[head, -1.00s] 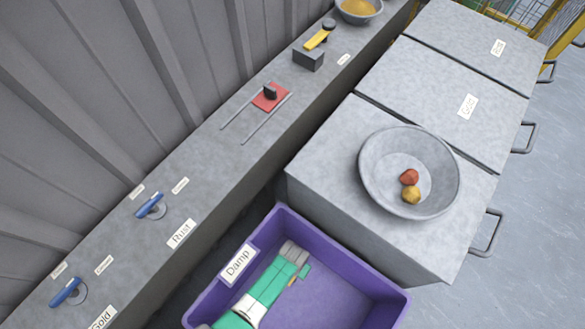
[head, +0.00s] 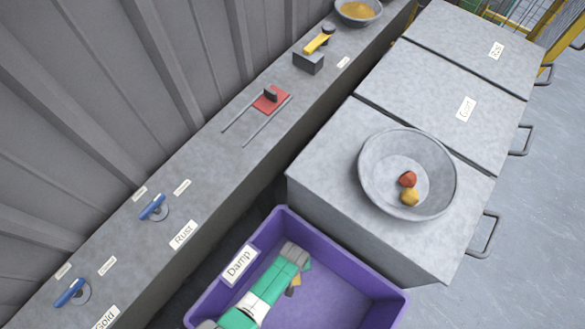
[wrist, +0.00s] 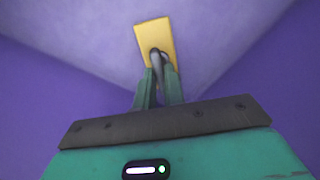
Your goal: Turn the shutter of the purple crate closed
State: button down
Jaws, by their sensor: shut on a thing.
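The purple crate (head: 375,284), labelled "Damp", stands at the bottom of the head view. My gripper (wrist: 158,80) reaches down into it. In the wrist view a yellow plate (wrist: 155,30), which looks like the shutter, lies against the purple surface with a grey handle (wrist: 156,57) at its near end. My gripper's fingers are shut on that handle. The plate points away from my gripper, tilted slightly left in the wrist view. In the head view only a small bit of yellow (head: 295,284) shows beside my green arm, which hides the rest.
A grey box beyond the crate bears a shallow bowl (head: 375,185) with a red and a yellow lump. The ledge (head: 125,235) at the left carries two blue levers, a red plate (head: 270,100) on rails and a yellow lever (head: 318,42). Crate walls surround my gripper.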

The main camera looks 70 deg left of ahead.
dwell(0.4)
jog(key=c, duration=1.5)
grip_release()
jog(key=shift+r+p, duration=2.55)
jog(key=shift+r, duration=1.3)
